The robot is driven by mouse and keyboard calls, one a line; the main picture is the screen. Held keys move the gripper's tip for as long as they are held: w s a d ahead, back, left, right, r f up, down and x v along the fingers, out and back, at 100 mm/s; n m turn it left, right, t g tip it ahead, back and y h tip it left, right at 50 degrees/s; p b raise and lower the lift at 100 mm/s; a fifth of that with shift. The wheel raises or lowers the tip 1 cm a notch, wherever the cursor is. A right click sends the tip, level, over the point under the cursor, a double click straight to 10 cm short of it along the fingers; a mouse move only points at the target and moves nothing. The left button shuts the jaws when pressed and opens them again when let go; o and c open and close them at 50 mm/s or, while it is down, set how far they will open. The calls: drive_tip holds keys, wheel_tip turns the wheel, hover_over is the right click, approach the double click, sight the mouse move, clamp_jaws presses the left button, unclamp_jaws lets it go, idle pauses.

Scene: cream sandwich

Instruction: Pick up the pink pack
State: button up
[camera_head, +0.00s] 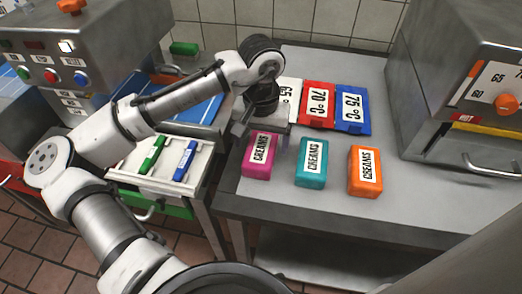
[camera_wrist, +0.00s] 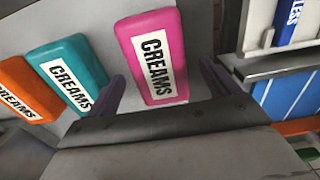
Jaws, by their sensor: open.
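The pink pack (camera_head: 257,171), with a white CREAMS label, stands on the grey metal table near its front left edge. My gripper (camera_head: 259,139) is above it and covers part of its far end in the head view. In the wrist view the pink pack (camera_wrist: 148,26) lies between the two fingers of my gripper (camera_wrist: 164,86), one on each side with a gap. The fingers are open and hold nothing. How high the fingertips are above the table is hard to tell.
A teal pack (camera_head: 312,163) and an orange pack (camera_head: 364,171) stand to the right. Behind are a red 70°C card (camera_head: 318,104) and a blue 75°C card (camera_head: 353,108). A steel machine (camera_head: 460,80) stands right.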

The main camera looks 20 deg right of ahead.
drive_tip(key=shift+s+f, duration=0.1)
drive_tip(key=shift+f, duration=1.25)
drive_tip(key=c, duration=1.1)
